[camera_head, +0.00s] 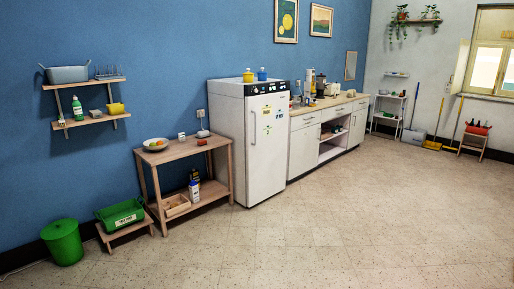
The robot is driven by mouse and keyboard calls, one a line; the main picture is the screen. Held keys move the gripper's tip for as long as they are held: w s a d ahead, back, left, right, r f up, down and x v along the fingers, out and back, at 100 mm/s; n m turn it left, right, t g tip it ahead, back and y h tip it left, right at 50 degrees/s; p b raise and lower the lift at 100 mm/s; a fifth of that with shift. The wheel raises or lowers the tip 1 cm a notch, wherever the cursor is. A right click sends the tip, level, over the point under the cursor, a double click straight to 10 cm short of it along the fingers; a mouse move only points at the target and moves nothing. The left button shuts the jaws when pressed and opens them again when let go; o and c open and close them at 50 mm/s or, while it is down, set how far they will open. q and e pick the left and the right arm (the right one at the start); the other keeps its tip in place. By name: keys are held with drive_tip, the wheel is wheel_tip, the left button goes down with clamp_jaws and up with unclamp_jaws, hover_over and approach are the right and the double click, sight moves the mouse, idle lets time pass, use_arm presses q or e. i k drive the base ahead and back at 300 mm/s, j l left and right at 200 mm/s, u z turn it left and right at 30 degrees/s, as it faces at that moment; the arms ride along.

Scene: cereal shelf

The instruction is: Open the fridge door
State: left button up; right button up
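The white fridge (267,148) stands against the blue wall near the middle of the head view, some distance away across the floor. Its front door looks closed. Neither of my grippers shows in this view.
A wooden side table (183,151) stands left of the fridge, with a green crate (122,214) and green bin (63,242) further left. A white counter (305,152) adjoins the fridge's right side. The tiled floor (340,225) in front is clear.

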sight(267, 115)
drive_tip(key=i, duration=1.6)
drive_tip(key=i+z, duration=0.1)
drive_tip(key=i, duration=0.75)
drive_tip(key=i+j, duration=0.15)
drive_tip(key=i, duration=1.45)
drive_tip(key=i+j+z, duration=0.1)
drive_tip(key=i, duration=0.7)
drive_tip(key=i+j, duration=0.2)
drive_tip(key=i, duration=0.6)
